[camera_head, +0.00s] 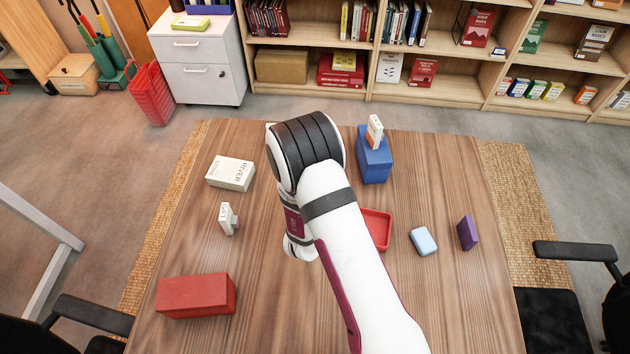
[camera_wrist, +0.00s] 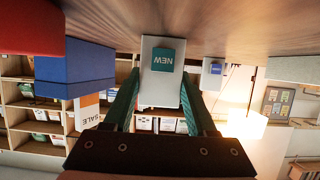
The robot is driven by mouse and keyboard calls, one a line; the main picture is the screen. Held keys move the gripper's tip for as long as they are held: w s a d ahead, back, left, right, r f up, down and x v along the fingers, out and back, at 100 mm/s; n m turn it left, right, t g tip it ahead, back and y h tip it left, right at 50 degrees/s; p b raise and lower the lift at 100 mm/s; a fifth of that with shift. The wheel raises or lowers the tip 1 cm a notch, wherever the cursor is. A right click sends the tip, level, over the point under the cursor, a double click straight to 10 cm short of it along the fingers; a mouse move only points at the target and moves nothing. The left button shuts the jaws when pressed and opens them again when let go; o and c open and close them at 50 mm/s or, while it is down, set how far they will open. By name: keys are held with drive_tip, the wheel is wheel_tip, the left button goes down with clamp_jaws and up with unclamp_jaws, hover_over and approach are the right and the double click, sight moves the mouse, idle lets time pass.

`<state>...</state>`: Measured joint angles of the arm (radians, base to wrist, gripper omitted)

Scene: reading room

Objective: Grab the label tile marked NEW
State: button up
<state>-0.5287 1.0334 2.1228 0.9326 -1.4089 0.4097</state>
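The label tile marked NEW (camera_wrist: 152,88) is a pale upright block with a teal square lettered NEW. It shows in the wrist view, which is upside down, and stands on the wooden table. My gripper (camera_wrist: 160,78) has its two teal fingers on either side of the tile, apart, with the tile between them. A narrow gap seems to show beside the tile, so the fingers look open around it rather than closed on it. In the head view my arm hides both the tile and the fingers.
A red tray (camera_head: 378,230) is partly behind my arm. A RIVER book (camera_head: 230,173), another white tile (camera_head: 227,219), a red box (camera_head: 196,296), a light-blue case (camera_head: 423,241) and a purple block (camera_head: 467,233) stand around the table.

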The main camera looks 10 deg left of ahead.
drive_tip(key=c, duration=0.7)
drive_tip(key=shift+r, duration=0.1)
drive_tip(key=shift+c, duration=0.2)
